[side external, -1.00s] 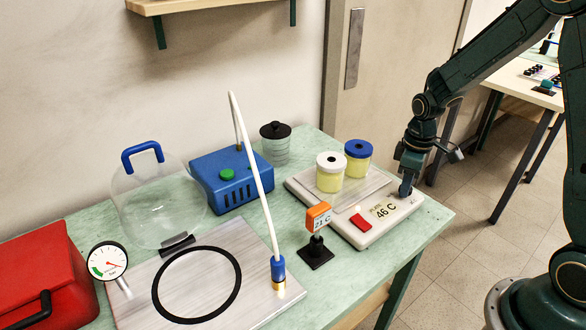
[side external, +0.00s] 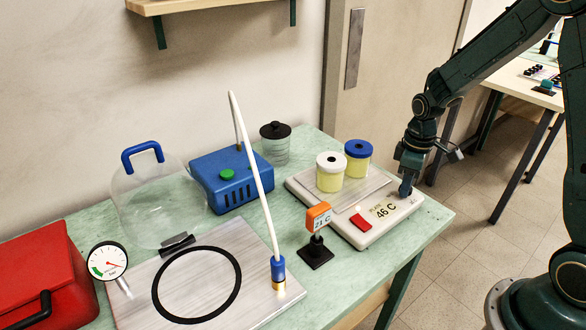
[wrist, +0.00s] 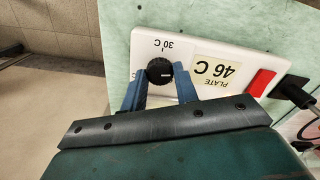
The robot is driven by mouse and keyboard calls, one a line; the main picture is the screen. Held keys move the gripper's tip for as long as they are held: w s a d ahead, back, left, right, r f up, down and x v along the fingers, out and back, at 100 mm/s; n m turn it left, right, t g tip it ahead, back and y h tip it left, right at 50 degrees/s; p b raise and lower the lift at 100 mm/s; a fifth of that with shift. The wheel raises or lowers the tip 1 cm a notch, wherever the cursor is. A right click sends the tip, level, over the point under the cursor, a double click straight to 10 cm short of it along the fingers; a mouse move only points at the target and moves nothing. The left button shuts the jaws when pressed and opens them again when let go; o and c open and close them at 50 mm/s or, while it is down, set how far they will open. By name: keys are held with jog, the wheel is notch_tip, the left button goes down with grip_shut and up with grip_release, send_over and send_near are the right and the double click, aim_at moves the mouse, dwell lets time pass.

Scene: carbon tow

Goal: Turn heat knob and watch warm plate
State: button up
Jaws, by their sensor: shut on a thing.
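The warm plate (side external: 350,196) is a pale unit with a grey metal top, at the right of the bench. Its front panel carries a display reading PLATE 46 C (side external: 384,211) and a red switch (side external: 361,222). The black heat knob (wrist: 159,71) shows in the wrist view, with a 30 C mark printed beside it. My gripper (wrist: 160,82) has its blue fingers on both sides of the knob, shut on it. In the side view my gripper (side external: 405,187) hides the knob.
Two jars of yellow contents, one white-lidded (side external: 330,172) and one blue-lidded (side external: 358,158), stand on the plate. An orange-topped 21 C thermometer (side external: 318,217) stands in front. A blue pump (side external: 230,180), white hose (side external: 254,165), clear bell jar (side external: 157,205) and red case (side external: 45,275) are left.

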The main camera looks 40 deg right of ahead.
jog(key=o, duration=0.9)
jog(key=shift+r, duration=3)
jog(key=shift+s+a+r, duration=0.15)
jog(key=shift+a+r, duration=0.1)
jog(key=shift+r, duration=0.25)
jog(key=shift+s+a+r+m+t, duration=0.85)
jog(key=shift+s+a+r, duration=0.85)
jog(key=shift+s+r, duration=1)
jog(key=shift+s+a+r+m+t, duration=0.85)
jog(key=shift+s+a+r, duration=1.1)
jog(key=shift+s, duration=1.35)
jog(key=shift+s+a+r+m+t, duration=0.6)
jog(key=shift+s+a+r+t, duration=0.7)
jog(key=shift+s+r, duration=1.5)
